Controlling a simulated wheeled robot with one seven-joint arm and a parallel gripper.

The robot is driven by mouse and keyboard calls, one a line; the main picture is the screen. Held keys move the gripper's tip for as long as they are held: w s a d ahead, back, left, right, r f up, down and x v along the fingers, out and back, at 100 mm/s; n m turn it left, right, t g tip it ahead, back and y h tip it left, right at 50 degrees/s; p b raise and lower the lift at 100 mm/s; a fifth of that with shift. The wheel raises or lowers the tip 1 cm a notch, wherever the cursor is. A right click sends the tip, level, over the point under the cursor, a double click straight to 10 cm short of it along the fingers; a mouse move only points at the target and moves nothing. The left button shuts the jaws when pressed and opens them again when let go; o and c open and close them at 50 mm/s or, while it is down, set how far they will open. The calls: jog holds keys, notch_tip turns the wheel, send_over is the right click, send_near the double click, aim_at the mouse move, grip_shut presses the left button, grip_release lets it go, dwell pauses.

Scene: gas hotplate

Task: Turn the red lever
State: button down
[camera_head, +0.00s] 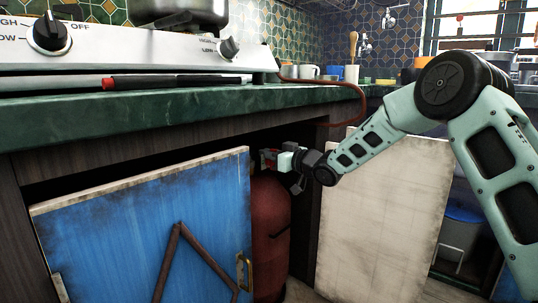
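A dark red gas cylinder (270,235) stands upright in the open cabinet under the counter, partly hidden by the blue door. A small red part (268,155) shows at its top, probably the red lever; its shape is too small and dark to make out. My gripper (277,163) is at the top of the cylinder, reaching in from the right, right beside the red part. Its fingers are small and partly lost in the shadow, so I cannot tell whether they are open or shut or touching the red part.
The blue door (130,235) with a brass handle (244,272) stands open at the left. A pale door (380,215) stands open at the right, below my arm. The green counter edge (150,117) runs above the opening. A red-brown hose (345,84) hangs from the hotplate (130,52).

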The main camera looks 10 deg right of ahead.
jog(key=shift+r+p, duration=0.15)
jog(key=shift+p, duration=0.45)
jog(key=shift+w+d+r+m+p, duration=0.15)
jog(key=shift+m+p, duration=0.45)
jog(key=shift+p, duration=0.6)
jog(key=m+p, duration=0.1)
jog(key=p, duration=0.1)
jog(key=m+p, duration=0.1)
jog(key=p, duration=0.2)
jog(key=shift+w+d+r, duration=0.1)
jog(key=shift+d, duration=0.15)
jog(key=f+m+p, duration=0.1)
jog(key=m+p, duration=0.2)
jog(key=m, duration=0.2)
jog(key=d+f+m+p, duration=0.1)
jog(key=m+p, duration=0.3)
jog(key=m, duration=0.1)
jog(key=w+f+m+p, duration=0.1)
jog(key=m+p, duration=0.3)
jog(key=shift+d+f+m, duration=0.15)
jog(key=shift+m, duration=0.25)
